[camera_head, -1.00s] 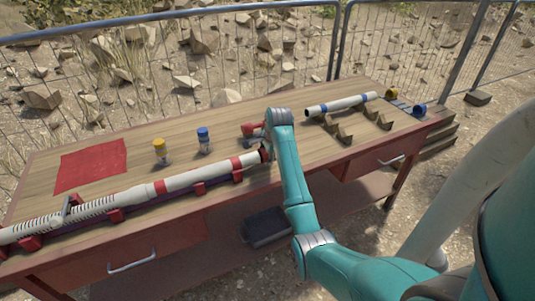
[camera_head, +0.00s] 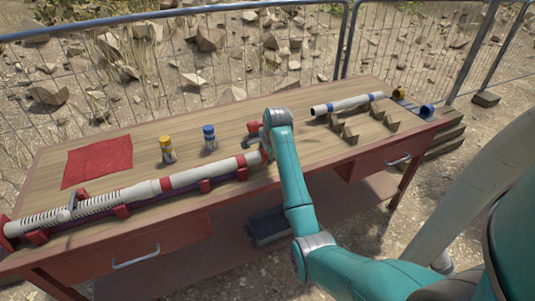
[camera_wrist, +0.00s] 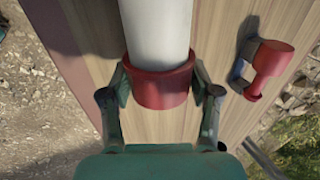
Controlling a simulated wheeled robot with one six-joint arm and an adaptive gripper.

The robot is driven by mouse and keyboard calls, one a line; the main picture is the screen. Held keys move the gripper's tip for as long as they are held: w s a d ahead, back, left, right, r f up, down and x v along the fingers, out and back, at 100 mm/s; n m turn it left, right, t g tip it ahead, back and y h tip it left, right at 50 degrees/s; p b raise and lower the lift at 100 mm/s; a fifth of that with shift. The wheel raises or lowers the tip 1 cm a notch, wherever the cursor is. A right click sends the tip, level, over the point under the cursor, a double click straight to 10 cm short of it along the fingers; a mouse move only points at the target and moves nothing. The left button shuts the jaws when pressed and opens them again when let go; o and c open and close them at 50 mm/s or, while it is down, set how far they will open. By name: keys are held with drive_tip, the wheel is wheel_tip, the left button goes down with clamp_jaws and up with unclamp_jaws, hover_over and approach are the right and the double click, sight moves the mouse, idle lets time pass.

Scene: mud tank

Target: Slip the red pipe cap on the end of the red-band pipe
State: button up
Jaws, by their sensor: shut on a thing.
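The long white red-band pipe (camera_head: 200,177) lies along the front of the bench in red supports, with red bands on it. Its right end reaches my gripper. In the wrist view, the white pipe (camera_wrist: 158,30) runs down into the red pipe cap (camera_wrist: 160,86). My gripper (camera_wrist: 160,95) is shut on the cap, one finger on each side. The cap is in line with the pipe and overlaps its end in this view. How far it sits over the pipe I cannot tell. In the head view, my wrist (camera_head: 278,118) mostly hides the cap and fingers.
A red-topped object (camera_wrist: 270,62) lies beside the gripper. A yellow-capped bottle (camera_head: 167,150), a blue-capped bottle (camera_head: 210,138) and a red mat (camera_head: 98,163) are at left. A blue-banded pipe (camera_head: 347,104) rests near wooden blocks (camera_head: 345,131) at right. A fence stands behind.

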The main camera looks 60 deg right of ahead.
drive_tip(key=shift+w+a, duration=0.5)
drive_tip(key=shift+a, duration=0.35)
drive_tip(key=o, duration=1)
drive_tip(key=shift+r, duration=0.1)
drive_tip(key=v, duration=1.1)
drive_tip(key=shift+s+r, duration=0.15)
drive_tip(key=shift+r, duration=0.25)
